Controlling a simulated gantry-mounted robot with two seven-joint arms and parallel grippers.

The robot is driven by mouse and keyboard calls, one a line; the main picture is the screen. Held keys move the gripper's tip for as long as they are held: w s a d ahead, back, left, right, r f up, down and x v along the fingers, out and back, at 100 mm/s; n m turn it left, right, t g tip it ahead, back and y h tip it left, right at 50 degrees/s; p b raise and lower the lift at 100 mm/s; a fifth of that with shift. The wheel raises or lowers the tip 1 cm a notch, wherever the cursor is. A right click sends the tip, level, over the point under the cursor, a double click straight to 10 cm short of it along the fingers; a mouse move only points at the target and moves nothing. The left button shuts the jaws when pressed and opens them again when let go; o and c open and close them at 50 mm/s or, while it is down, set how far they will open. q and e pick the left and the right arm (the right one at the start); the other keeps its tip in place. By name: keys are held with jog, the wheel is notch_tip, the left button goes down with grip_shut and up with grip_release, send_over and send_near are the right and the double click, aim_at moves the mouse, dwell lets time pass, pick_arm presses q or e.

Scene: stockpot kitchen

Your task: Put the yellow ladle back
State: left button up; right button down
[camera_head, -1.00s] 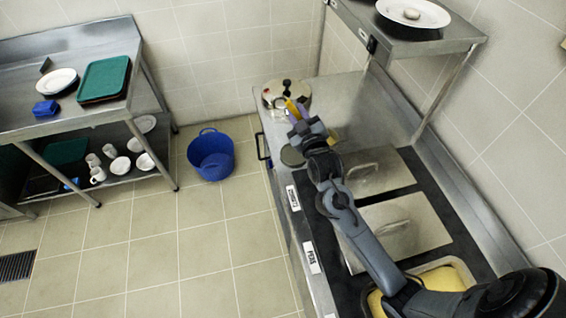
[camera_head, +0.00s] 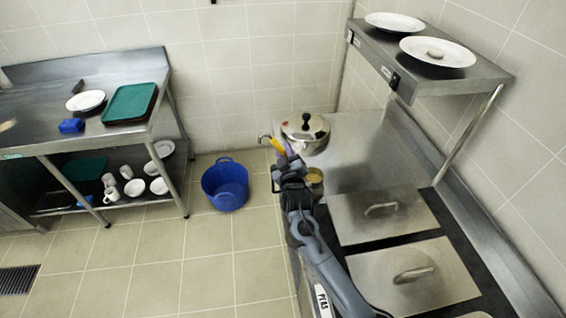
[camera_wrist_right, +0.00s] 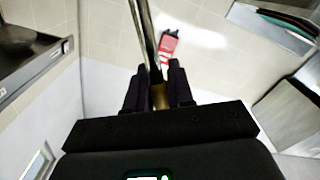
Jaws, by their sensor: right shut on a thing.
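The yellow ladle (camera_head: 277,145) is in my right gripper (camera_head: 283,157), just left of the steel pot in the head view. Its yellow handle shows at the fingertips, with a thin metal hook further left. In the right wrist view, my right gripper (camera_wrist_right: 156,88) is shut on the yellowish end of the ladle (camera_wrist_right: 158,97), and a metal shaft runs up out of the picture. The steel pot (camera_head: 305,134) has its lid on, with a black knob. My left gripper is not in view.
A small round container (camera_head: 315,180) stands by the gripper at the counter's left edge. Lidded steel pans (camera_head: 382,214) are set in the counter. A shelf with white plates (camera_head: 438,51) overhangs the right. A blue bucket (camera_head: 225,185) stands on open floor at left.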

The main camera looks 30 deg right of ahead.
jog(key=shift+w+a+f, duration=0.2)
jog(key=shift+w, duration=0.05)
notch_tip(320, 180, down, 4)
jog(key=shift+r, duration=0.1)
dwell(0.4)
jog(key=c, duration=1)
grip_release()
jog(key=shift+f, duration=0.25)
